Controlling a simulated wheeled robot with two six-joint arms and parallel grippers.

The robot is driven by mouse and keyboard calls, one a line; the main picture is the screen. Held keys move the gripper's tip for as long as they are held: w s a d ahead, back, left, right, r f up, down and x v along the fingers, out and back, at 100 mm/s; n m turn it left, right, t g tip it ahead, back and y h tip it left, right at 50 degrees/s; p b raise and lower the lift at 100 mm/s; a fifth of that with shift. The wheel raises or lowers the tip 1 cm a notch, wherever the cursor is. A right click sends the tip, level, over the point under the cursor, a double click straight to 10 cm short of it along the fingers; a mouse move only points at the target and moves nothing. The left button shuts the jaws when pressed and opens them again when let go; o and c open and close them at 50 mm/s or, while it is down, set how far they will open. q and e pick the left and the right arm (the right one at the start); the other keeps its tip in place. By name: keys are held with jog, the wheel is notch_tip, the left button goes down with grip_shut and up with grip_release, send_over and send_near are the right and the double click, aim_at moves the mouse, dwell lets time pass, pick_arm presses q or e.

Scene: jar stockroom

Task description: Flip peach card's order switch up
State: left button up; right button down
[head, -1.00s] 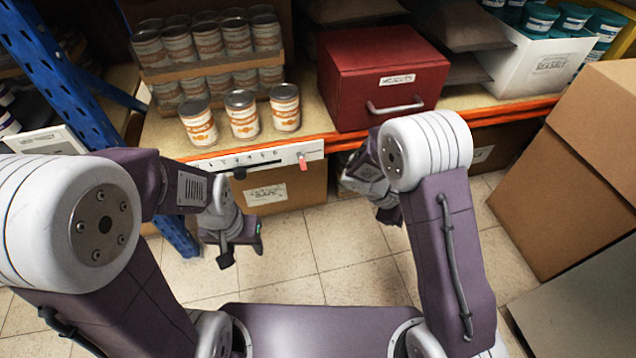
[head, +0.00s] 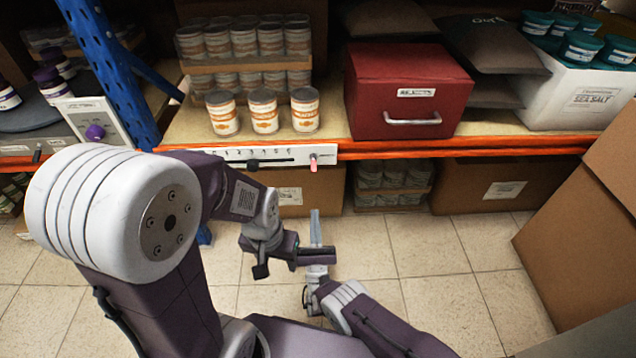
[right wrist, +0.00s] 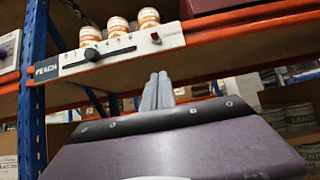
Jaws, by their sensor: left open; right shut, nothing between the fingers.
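The peach card (right wrist: 74,64) is a white strip on the shelf's front edge, lettered PEACH at its left end in the right wrist view. It also shows in the head view (head: 226,156), partly behind my left arm. The small red order switch (head: 313,163) is at its right end, and it also shows in the right wrist view (right wrist: 155,38). Its lever seems to hang down, but it is small. My right gripper (head: 315,214) is shut and empty, pointing up below the switch and apart from it; its fingers show in the right wrist view (right wrist: 157,80). My left gripper (head: 290,262) is open and empty, lower down.
The card also bears a numbered slider with a black knob (head: 252,165). Several orange-labelled jars (head: 264,110) stand on the shelf above. A red box (head: 408,92) is to their right. A blue post (head: 112,70) and a purple knob (head: 95,132) are left. Cardboard boxes stand right.

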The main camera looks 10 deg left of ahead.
aim_at(314, 166)
jog(key=w+a+r+b, duration=0.1)
jog(key=w+r+b, duration=0.2)
jog(key=w+r, duration=0.3)
notch_tip(314, 166, up, 4)
jog(key=shift+a+f, duration=0.1)
jog(key=shift+a, duration=0.2)
jog(key=shift+w, duration=0.1)
